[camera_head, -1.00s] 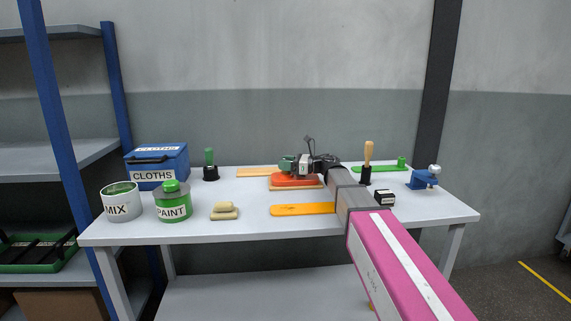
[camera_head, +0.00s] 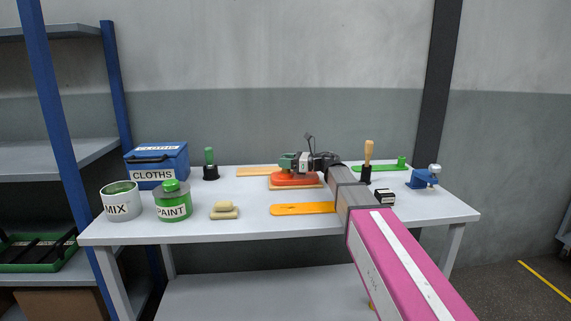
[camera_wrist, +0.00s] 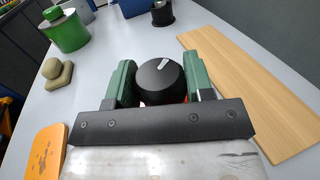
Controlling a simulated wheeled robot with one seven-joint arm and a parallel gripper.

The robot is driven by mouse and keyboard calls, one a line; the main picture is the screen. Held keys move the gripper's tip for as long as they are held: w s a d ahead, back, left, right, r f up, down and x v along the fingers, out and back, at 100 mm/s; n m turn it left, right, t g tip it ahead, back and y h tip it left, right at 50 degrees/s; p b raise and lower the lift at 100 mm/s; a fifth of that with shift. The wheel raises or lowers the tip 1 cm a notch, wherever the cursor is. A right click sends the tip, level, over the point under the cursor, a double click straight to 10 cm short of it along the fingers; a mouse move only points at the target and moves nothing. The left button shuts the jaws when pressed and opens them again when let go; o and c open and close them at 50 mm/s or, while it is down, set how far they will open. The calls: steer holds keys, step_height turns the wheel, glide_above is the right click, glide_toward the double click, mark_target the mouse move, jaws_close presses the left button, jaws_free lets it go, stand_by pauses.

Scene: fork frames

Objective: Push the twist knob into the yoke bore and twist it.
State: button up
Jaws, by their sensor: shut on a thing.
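My gripper (camera_head: 289,162) is low over a red-orange piece (camera_head: 296,178), which lies on a wooden board at the middle back of the table. In the wrist view my gripper's green fingers (camera_wrist: 160,78) are shut on the sides of a black round knob (camera_wrist: 158,88) with a white pointer line on top. A strip of the red-orange piece (camera_wrist: 160,100) shows just under the knob. The bore is hidden beneath the knob and fingers, so I cannot tell how deep the knob sits.
An orange board (camera_head: 303,208) lies in front. Left stand the mix can (camera_head: 121,207), paint can (camera_head: 172,207), cloths box (camera_head: 157,165) and beige block (camera_head: 224,211).

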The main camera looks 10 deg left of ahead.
steer(key=shift+r, duration=0.25)
steer(key=shift+f, duration=1)
stand_by(0.7)
steer(key=shift+r, duration=0.2)
steer(key=shift+r, duration=0.8)
steer(key=shift+r, duration=0.1)
steer(key=shift+w+r, duration=0.1)
steer(key=shift+r, duration=0.8)
steer(key=shift+f, duration=0.1)
steer(key=shift+f, duration=0.5)
steer(key=shift+f, duration=1)
